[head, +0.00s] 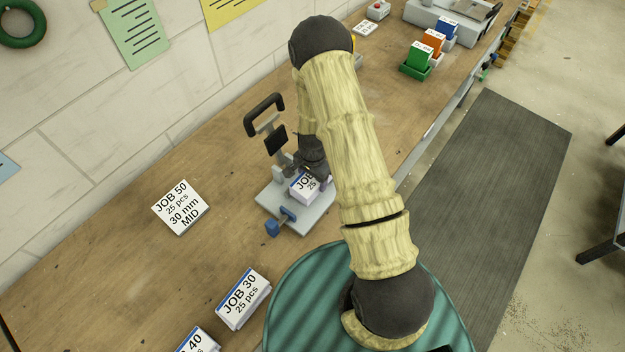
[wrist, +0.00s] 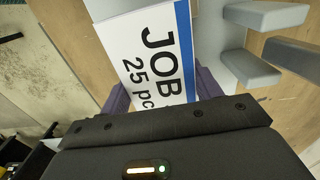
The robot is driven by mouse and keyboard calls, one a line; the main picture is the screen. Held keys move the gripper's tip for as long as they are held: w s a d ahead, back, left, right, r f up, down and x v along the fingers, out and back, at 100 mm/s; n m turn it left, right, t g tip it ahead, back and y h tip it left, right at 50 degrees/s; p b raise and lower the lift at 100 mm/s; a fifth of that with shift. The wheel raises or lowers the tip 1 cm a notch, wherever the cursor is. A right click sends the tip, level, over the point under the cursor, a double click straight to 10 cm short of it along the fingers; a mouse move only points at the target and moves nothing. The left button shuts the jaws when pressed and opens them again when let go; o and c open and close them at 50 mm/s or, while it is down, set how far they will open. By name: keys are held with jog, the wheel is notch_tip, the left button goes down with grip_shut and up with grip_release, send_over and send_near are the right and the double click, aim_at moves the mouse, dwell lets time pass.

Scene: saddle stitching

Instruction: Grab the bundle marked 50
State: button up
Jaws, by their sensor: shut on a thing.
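My gripper (head: 314,172) is shut on a white bundle (head: 302,192) with a blue edge stripe, at the stapling device (head: 290,218) with a grey base plate. The wrist view shows the bundle (wrist: 140,45) between the purple fingers of my gripper (wrist: 160,95). Its label reads JOB and 25 pc; its number is hidden. I cannot tell whether the bundle rests on the plate. A card (head: 180,207) reading JOB 50, 25 pcs, 30 mm MID lies on the bench to the left.
Bundles marked JOB 30 (head: 243,299) and 40 (head: 198,342) lie at the front of the bench (head: 110,262). The device's black handle (head: 264,112) stands up beside my gripper.

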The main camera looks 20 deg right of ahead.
notch_tip(320, 180, up, 25)
jog(key=p, duration=0.9)
jog(key=shift+p, duration=0.35)
